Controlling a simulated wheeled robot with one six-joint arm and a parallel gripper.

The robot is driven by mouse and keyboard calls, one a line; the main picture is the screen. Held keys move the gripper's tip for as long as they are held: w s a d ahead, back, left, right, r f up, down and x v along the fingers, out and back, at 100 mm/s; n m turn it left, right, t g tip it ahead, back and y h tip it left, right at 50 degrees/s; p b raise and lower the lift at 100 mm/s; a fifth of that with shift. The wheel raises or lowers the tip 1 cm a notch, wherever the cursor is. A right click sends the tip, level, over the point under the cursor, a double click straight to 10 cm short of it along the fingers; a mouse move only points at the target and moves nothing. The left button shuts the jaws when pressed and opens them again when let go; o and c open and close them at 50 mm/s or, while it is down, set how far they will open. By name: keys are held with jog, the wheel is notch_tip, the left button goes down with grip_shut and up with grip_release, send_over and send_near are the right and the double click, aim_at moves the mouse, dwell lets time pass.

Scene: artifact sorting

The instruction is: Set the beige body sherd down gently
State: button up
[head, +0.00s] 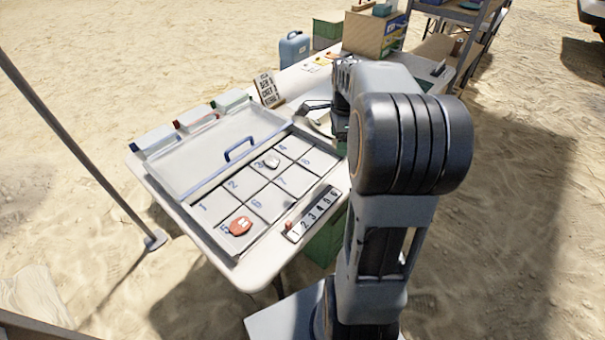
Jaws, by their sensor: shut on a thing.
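My gripper (341,122) is partly in view over the far right part of the table, beside my forearm. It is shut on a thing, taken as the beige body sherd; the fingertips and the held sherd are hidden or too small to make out. A tray with numbered compartments (219,194) lies on the table. A pale whitish piece (272,162) lies in compartment 3. A red-brown piece (241,226) with a white mark lies in compartment 5.
A clear-lidded case (205,160) with a blue handle lies behind the tray. A numbered strip (313,214) lies at the near right. A small sign (268,90) and several small bins stand along the far edge. Compartments 1, 2 and 6 look empty.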

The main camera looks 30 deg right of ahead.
jog(key=w+a+f, duration=0.3)
jog(key=a, duration=0.3)
jog(key=b, duration=0.2)
send_over(296, 179)
jog(key=f, duration=0.5)
jog(key=shift+d+f, duration=0.1)
jog(key=shift+d, duration=0.25)
jog(key=shift+a+f, duration=0.25)
jog(key=shift+f, duration=0.1)
jog(key=shift+w+a+f+b, duration=0.15)
jog(key=shift+f+b, duration=0.15)
jog(key=shift+f, duration=1.35)
jog(key=shift+f, duration=0.2)
jog(key=o, duration=0.6)
jog(key=shift+o, duration=0.2)
